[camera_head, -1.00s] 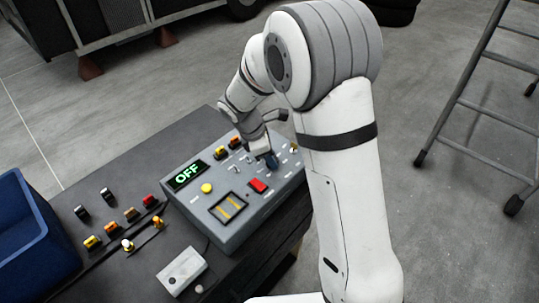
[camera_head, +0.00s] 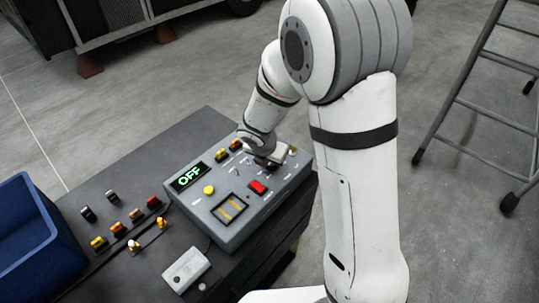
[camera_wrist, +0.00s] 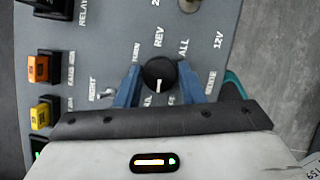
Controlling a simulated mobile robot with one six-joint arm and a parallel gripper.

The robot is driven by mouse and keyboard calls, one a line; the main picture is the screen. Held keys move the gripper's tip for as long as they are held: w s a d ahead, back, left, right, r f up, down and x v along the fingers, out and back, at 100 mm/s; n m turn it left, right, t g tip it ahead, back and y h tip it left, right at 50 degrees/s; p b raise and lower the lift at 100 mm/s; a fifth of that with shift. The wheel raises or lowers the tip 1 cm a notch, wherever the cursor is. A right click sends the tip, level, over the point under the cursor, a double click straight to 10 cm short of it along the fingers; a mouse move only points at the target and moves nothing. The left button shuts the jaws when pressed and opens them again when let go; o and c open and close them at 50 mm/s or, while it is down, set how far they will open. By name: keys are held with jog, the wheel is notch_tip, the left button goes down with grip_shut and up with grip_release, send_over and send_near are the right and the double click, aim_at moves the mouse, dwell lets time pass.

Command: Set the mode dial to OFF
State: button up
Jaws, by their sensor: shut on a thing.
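The mode dial is a round black knob (camera_wrist: 158,71) with a white pointer line, which points toward the bottom of the wrist view. My gripper (camera_wrist: 160,80) has its blue fingers on both sides of the knob and is shut on it. Printed labels such as REV and ALL show around the knob; the labels at its lower side are partly hidden by the fingers. In the head view my gripper (camera_head: 265,161) is over the right part of the grey control panel (camera_head: 232,240) and hides the dial. The panel's display (camera_head: 188,177) reads OFF in green.
Orange and yellow rockers (camera_wrist: 39,69) lie left of the dial in the wrist view. A blue bin (camera_head: 35,250) is at left, a ladder (camera_head: 475,100) at right.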

jog(key=n+y+p, duration=0.1)
jog(key=n, duration=0.1)
jog(key=shift+s+r+n+p, duration=0.1)
jog(key=shift+n+p, duration=0.2)
jog(key=shift+p, duration=0.05)
jog(key=shift+d+n+t+y+p, duration=0.15)
jog(key=shift+n+y+p, duration=0.2)
jog(key=shift+n, duration=0.4)
jog(key=shift+a+n+t+y+p, duration=0.2)
jog(key=shift+n+p, duration=0.25)
jog(key=shift+n, duration=0.3)
jog(key=shift+d+f, duration=0.2)
jog(key=o, duration=1)
jog(key=shift+r, duration=0.1)
